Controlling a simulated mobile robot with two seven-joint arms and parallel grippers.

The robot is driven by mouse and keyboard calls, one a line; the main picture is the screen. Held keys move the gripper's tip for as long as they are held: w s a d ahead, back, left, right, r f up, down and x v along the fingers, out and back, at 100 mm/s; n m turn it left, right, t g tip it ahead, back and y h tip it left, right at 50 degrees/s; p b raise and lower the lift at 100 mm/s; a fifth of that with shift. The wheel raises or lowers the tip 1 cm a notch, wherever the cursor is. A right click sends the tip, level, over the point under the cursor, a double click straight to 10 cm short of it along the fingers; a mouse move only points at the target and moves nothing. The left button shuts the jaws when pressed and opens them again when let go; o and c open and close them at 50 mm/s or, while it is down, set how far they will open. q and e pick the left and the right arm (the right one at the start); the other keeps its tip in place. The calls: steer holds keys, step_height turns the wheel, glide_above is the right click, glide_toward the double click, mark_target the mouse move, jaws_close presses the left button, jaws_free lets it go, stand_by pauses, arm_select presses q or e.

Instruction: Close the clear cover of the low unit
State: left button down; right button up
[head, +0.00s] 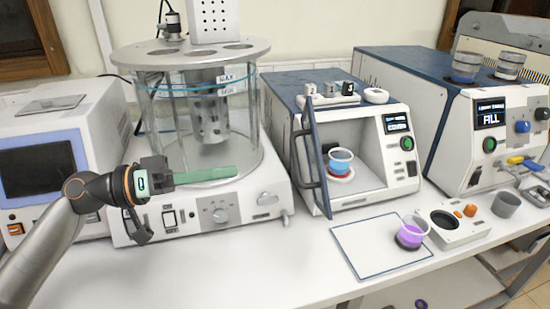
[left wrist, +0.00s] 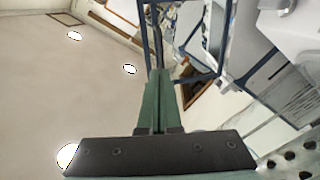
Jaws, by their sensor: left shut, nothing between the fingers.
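The low unit (head: 375,118) stands mid-bench, with a white front and blue top. Its clear cover (head: 316,158) is swung open to the left and shows nearly edge-on, with a dark blue frame and a dark handle. In the open chamber, a cup with blue liquid (head: 341,161) stands on a red base. My left gripper (head: 236,172) points right, left of the cover and apart from it in the head view, in front of the glass bath. Its green fingers are shut and empty, also in the left wrist view (left wrist: 158,75). A blue frame (left wrist: 212,38) shows beyond the fingertips there.
The glass bath (head: 200,120) stands behind my left gripper. Several small items, including a white ring (head: 376,96), sit on the low unit's top. The bench front at left is clear.

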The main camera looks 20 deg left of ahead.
arm_select(q)
steer(key=p+x, duration=0.3)
steer(key=x, duration=0.6)
steer(key=shift+p, duration=0.3)
steer(key=shift+d, duration=0.1)
